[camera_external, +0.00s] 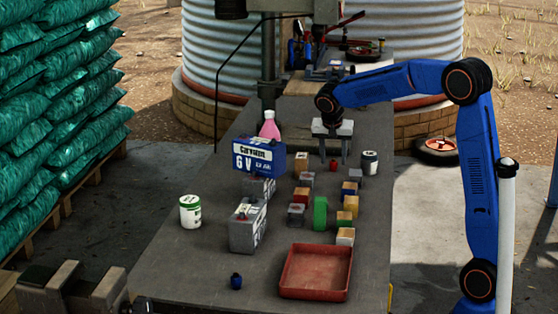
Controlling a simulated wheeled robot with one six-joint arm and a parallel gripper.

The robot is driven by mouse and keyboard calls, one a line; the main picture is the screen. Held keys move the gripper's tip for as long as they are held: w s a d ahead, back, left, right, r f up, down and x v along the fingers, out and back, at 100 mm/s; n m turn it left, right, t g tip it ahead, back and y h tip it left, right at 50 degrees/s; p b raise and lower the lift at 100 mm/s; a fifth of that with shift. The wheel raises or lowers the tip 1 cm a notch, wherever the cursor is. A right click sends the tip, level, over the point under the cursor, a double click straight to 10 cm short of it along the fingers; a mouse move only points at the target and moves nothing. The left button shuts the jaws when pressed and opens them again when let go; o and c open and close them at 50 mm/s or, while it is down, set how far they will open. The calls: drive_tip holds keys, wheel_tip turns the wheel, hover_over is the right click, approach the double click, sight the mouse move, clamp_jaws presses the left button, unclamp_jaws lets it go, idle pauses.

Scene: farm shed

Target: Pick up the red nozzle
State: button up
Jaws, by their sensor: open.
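A small red object that looks like the red nozzle (333,164) stands on the grey table (180,262), among small blocks. My gripper (333,155) points down, open, with its two fingers apart. In this view the red nozzle shows just below and between the fingertips. I cannot tell from this one view whether the gripper is straight above it or behind it. Nothing shows between the fingers.
Several coloured blocks, including a green one (320,213), stand close by. A white-and-dark can (370,163) is to the right. A blue battery (258,158), grey battery (248,227) and pink bottle (269,126) stand left. A red tray (316,272) lies in front.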

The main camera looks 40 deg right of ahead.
drive_tip(key=shift+x, duration=0.95)
clamp_jaws()
